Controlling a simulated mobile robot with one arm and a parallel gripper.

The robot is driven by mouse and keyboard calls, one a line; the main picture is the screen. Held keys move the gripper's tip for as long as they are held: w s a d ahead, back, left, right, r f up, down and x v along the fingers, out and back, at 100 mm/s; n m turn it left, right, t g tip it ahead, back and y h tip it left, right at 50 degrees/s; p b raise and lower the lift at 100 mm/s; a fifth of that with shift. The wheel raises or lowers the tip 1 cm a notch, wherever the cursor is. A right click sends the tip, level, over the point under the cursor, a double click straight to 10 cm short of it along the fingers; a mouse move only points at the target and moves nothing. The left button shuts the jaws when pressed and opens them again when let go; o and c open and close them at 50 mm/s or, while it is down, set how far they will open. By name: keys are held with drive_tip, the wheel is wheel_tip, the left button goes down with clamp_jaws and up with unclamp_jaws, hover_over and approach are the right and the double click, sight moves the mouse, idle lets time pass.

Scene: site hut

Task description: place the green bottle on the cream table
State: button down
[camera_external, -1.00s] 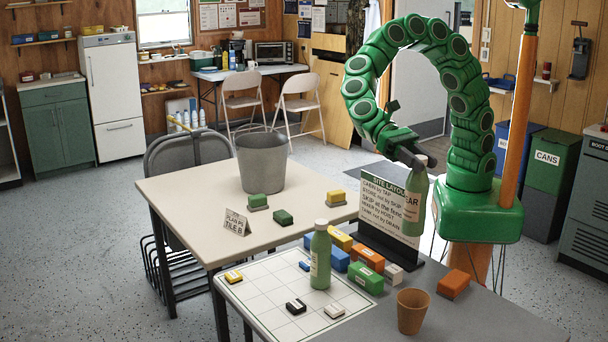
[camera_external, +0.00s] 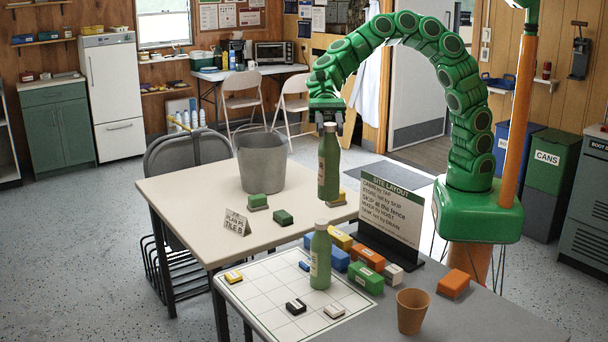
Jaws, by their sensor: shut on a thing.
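A green bottle (camera_external: 329,168) hangs upright in my gripper (camera_external: 328,124), which is shut on its top. The bottle is over the right part of the cream table (camera_external: 200,192), in front of a yellow block (camera_external: 341,198) that it partly hides. I cannot tell whether the bottle's base touches the tabletop. A second green bottle (camera_external: 320,262) with a pale label stands upright on the white grid sheet on the grey table in front.
On the cream table are a grey bucket (camera_external: 262,165), green blocks (camera_external: 283,217) and a small sign (camera_external: 237,223). The grey table holds a site layout sign (camera_external: 390,212), several coloured blocks, a tan cup (camera_external: 412,312) and the grid sheet (camera_external: 262,290). The cream table's left part is clear.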

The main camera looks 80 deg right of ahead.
drive_tip(key=w+d+m+t, duration=0.6)
drive_tip(key=w+d+t, duration=0.1)
drive_tip(key=w+d, duration=0.8)
drive_tip(key=w+d+m+t+h, duration=0.25)
drive_tip(key=w+d, duration=0.35)
drive_tip(key=d, duration=0.4)
drive_tip(key=w+d+m+t+h, duration=0.1)
drive_tip(key=w+d+m+t, duration=0.25)
drive_tip(key=w+d, duration=0.5)
wheel_tip(320, 180, down, 12)
drive_tip(key=s+r, duration=0.1)
drive_tip(key=s, duration=0.1)
drive_tip(key=w+f, duration=1)
drive_tip(key=w, duration=0.3)
drive_tip(key=shift+w+a+n, duration=0.3)
drive_tip(key=shift+a+n, duration=0.05)
drive_tip(key=shift+n, duration=0.05)
drive_tip(key=shift+w+f, duration=0.2)
drive_tip(key=shift+f, duration=1.65)
